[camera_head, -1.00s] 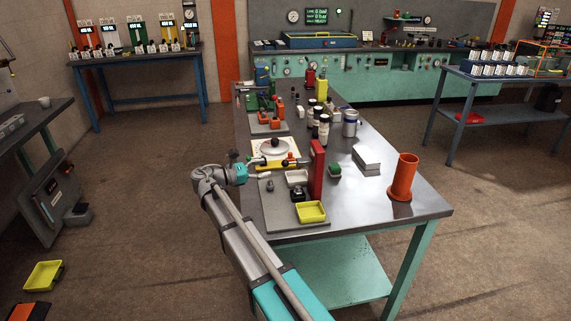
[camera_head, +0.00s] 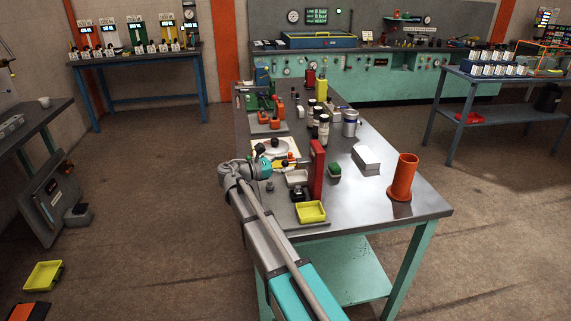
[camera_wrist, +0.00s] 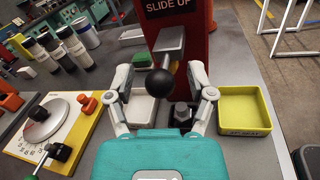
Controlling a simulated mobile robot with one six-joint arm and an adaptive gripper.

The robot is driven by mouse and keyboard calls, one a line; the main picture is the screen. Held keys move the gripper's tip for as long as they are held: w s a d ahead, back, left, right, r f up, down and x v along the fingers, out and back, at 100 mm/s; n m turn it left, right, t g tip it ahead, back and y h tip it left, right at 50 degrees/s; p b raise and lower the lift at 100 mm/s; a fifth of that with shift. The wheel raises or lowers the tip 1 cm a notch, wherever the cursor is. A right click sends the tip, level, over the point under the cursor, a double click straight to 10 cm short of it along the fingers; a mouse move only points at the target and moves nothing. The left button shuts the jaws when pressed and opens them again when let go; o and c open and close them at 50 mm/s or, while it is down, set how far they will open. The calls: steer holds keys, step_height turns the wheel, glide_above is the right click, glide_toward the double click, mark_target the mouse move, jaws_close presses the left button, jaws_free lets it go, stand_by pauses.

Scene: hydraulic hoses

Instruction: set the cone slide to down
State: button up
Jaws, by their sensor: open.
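The cone slide stand is a red post (camera_head: 317,168) on the bench; in the wrist view its red face (camera_wrist: 193,25) carries a "SLIDE UP" sign (camera_wrist: 172,7). A black ball knob (camera_wrist: 160,82) shows in front of the post, below a pale grey slide part (camera_wrist: 172,42). My gripper (camera_wrist: 160,76) is open, one finger on each side of the knob in the picture. I cannot tell how far the knob is from the fingers in depth. The head view shows my teal gripper body (camera_head: 264,168) left of the post; its fingertips are unclear there.
A white tray (camera_wrist: 142,107) is left of the knob and a yellow tray (camera_wrist: 244,110) right. A dial panel (camera_wrist: 48,128) with small levers is at the left. Several bottles (camera_wrist: 70,42) stand behind. An orange cylinder (camera_head: 403,176) stands near the bench's right edge.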

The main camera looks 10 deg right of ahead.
jaws_close()
steer(key=shift+f, duration=0.1)
step_height(320, 180, down, 6)
steer(key=b, duration=0.6)
steer(key=shift+f+b, duration=0.25)
steer(key=shift+b, duration=0.1)
jaws_free()
steer(key=shift+a, duration=0.2)
